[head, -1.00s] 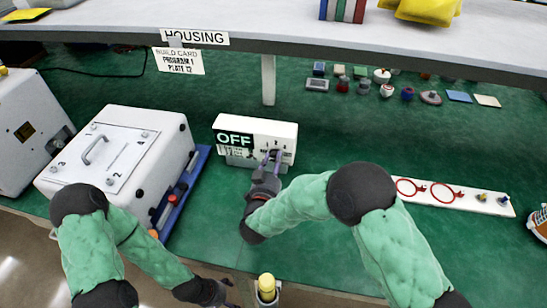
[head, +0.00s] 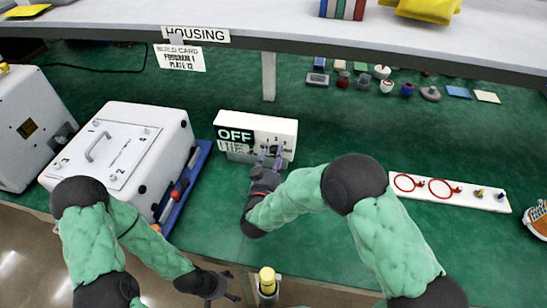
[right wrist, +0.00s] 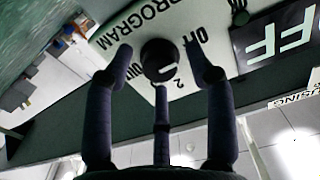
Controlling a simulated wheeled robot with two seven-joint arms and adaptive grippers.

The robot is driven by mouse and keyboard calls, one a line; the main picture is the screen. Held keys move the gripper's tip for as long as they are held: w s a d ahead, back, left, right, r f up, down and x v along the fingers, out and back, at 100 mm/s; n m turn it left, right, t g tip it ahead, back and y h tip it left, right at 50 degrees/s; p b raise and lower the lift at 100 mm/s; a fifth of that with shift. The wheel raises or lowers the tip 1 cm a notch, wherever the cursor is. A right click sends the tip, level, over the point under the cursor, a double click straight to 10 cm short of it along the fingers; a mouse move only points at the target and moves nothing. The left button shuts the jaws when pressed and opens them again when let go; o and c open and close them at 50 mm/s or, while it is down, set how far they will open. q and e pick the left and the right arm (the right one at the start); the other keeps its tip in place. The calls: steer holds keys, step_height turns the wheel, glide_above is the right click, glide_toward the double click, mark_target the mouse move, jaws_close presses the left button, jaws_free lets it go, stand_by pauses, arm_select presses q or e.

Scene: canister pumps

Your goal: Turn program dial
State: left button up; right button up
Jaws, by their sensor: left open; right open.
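The white control box (head: 285,130) stands on the green bench, with a dark OFF sign (head: 235,136) on its front. The program dial, a round black knob (right wrist: 160,60) with a pale mark, sits on its panel in the right wrist view. PROGRAM and a "2" are printed around it. My right gripper (head: 270,154) is open in front of the panel. In the right wrist view its fingers (right wrist: 163,58) are spread around the knob, with gaps at left and right; I cannot tell whether the middle finger touches. My left gripper (head: 232,286) is open, low at the bench's front edge.
A build card (head: 180,57) hangs from the shelf (head: 370,48); its program number is hard to read. A white canister housing (head: 165,125) and a blue tray (head: 193,180) stand left of the box. Small parts lie behind at right. A white strip (head: 450,192) with red rings lies at right.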

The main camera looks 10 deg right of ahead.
steer(key=v, duration=0.7)
steer(key=shift+s, duration=0.25)
steer(key=shift+a, duration=0.1)
